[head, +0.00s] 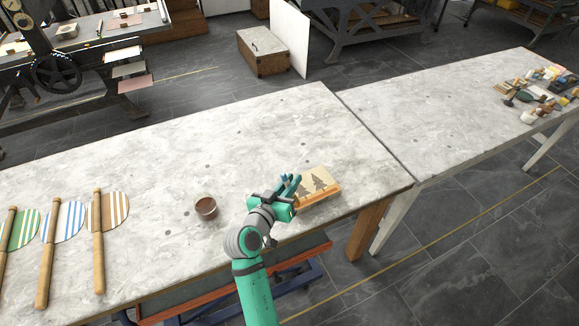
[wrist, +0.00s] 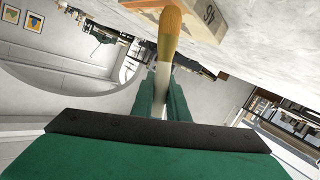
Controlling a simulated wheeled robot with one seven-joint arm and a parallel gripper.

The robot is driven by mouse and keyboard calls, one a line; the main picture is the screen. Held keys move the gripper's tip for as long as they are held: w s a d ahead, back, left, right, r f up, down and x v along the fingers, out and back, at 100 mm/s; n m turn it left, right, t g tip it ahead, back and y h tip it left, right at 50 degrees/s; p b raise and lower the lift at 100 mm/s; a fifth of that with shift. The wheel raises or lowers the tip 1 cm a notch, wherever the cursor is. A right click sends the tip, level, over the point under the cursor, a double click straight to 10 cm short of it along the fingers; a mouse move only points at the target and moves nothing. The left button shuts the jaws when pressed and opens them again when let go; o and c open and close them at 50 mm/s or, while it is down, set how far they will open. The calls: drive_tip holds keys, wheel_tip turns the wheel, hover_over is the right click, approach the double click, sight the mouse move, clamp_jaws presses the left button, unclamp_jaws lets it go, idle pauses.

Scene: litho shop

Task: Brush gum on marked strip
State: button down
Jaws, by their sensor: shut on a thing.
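My gripper (head: 291,187) is over the left edge of the litho stone (head: 316,181) on the near table. The stone is a pale block with dark tree drawings on top and an orange strip along its near side. In the wrist view my green fingers (wrist: 162,95) are shut on a brush (wrist: 170,38) with a yellow-orange part and a paler part between the fingers. The stone's side with dark figures shows behind it (wrist: 205,14). I cannot tell whether the brush touches the stone. A small brown cup (head: 206,207) with dark contents stands left of my gripper.
Several striped round paddles with wooden handles (head: 98,240) lie at the left of the near table (head: 250,130). The table is clear behind the stone. A second table (head: 450,120) at right holds small bottles and tools (head: 540,95). A wooden chest (head: 262,52) stands beyond.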

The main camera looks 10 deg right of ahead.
wheel_tip(320, 180, up, 7)
drive_tip(key=shift+d+r, duration=0.15)
drive_tip(key=shift+r, duration=0.05)
idle(0.8)
